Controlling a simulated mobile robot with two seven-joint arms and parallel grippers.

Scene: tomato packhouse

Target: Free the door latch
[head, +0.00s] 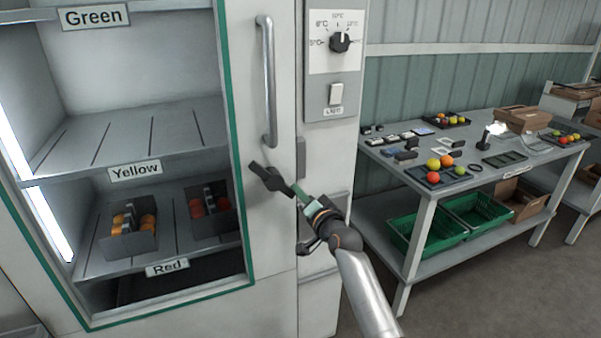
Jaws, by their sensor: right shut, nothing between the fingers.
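The cabinet door (270,225) has a pale frame with green edging around a see-through front. It looks shut against the cabinet. A vertical metal handle (267,80) is fixed on its right side. A small grey block (301,157) sits at the door's right edge and may be the latch; I cannot tell its state. My right gripper (256,168) is shut and empty, in front of the door frame below the handle, left of the grey block. I cannot tell whether it touches the door. My left gripper is out of view.
A control panel with a dial (340,42) and a rocker switch (336,95) is right of the door. Shelves behind the door hold boxes of produce (131,243). A workbench (425,186) stands at right, with green crates (415,240) below. Floor shows in front of it.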

